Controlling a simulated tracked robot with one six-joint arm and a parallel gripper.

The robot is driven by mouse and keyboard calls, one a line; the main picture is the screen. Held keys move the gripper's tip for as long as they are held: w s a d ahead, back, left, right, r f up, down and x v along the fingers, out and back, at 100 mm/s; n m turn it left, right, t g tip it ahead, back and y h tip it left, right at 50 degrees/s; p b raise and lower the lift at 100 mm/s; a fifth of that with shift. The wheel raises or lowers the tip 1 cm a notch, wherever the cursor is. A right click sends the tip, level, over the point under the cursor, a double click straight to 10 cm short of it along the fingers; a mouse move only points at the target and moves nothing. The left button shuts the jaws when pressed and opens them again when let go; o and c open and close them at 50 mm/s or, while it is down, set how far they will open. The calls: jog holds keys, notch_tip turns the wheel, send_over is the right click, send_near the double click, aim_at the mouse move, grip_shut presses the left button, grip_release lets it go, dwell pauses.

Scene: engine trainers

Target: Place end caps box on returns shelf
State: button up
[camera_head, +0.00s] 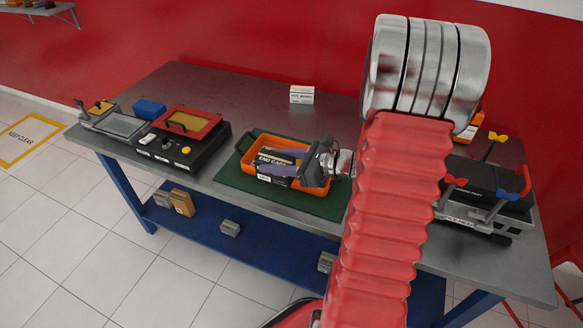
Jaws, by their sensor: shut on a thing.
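The end caps box (267,161), dark with a white label reading END CAPS, is at the orange tray (244,165) on the green mat in the middle of the workbench. My gripper (272,164) reaches in from the right, its bluish fingers along the sides of the box. It is shut on the box. The fingers partly cover the box, and I cannot tell whether it still touches the tray floor. A grey wall shelf (57,9) with small items is at the top left. I see no label marking a returns shelf.
Black equipment with coloured knobs (487,189) stands at right. A blue lower shelf (262,249) holds several small boxes. The rear bench is mostly clear.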

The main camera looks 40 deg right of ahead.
aim_at(291, 159)
jog(key=s+d, duration=0.1)
jog(key=d, duration=0.1)
jog(key=s+d+r, duration=0.1)
jog(key=s, duration=0.1)
jog(key=shift+s+d+r, duration=0.2)
jog(key=shift+s+d, duration=0.1)
jog(key=shift+d, duration=0.1)
jog(key=shift+f, duration=2.95)
jog(key=shift+f, duration=2.1)
jog(key=o, duration=1.3)
jog(key=shift+f, duration=0.1)
